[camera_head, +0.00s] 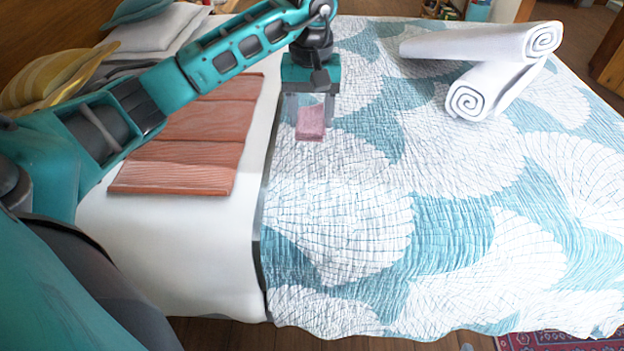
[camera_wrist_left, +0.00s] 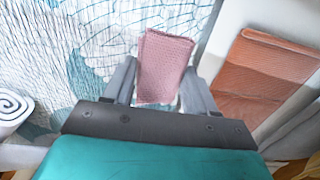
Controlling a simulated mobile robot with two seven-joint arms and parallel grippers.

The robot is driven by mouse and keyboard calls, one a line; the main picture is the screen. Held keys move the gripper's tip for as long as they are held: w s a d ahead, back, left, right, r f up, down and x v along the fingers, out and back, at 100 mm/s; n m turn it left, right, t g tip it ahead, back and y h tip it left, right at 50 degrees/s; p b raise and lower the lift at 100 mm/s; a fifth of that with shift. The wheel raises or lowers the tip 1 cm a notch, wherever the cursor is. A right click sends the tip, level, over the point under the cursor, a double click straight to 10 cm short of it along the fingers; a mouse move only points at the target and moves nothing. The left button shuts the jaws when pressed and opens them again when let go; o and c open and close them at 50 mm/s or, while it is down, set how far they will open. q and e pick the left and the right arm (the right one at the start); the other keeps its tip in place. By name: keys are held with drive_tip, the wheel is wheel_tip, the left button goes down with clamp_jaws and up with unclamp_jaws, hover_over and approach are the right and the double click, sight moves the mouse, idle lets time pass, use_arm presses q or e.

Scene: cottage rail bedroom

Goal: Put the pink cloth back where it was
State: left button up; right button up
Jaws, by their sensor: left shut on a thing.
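The pink cloth (camera_head: 311,121) is a small folded piece. The cloth also shows in the left wrist view (camera_wrist_left: 163,66), between the two grey fingers of the left gripper (camera_wrist_left: 158,85). I cannot tell whether the cloth touches the quilt below. My right gripper is in neither view.
A ribbed orange-pink mat (camera_head: 190,150) lies on the white sheet (camera_head: 185,245), left of the quilt (camera_head: 450,215). Two rolled white towels (camera_head: 490,60) lie at the far right. Pillows (camera_head: 150,30) are at the back left. The quilt's middle and front are clear.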

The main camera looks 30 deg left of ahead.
sight(312, 186)
use_arm(q)
wheel_tip(312, 186, down, 16)
drive_tip(key=shift+f+b, duration=0.15)
drive_tip(key=shift+b, duration=1)
drive_tip(key=shift+f, duration=0.1)
drive_tip(key=o, duration=0.9)
drive_tip(key=shift+o, duration=0.2)
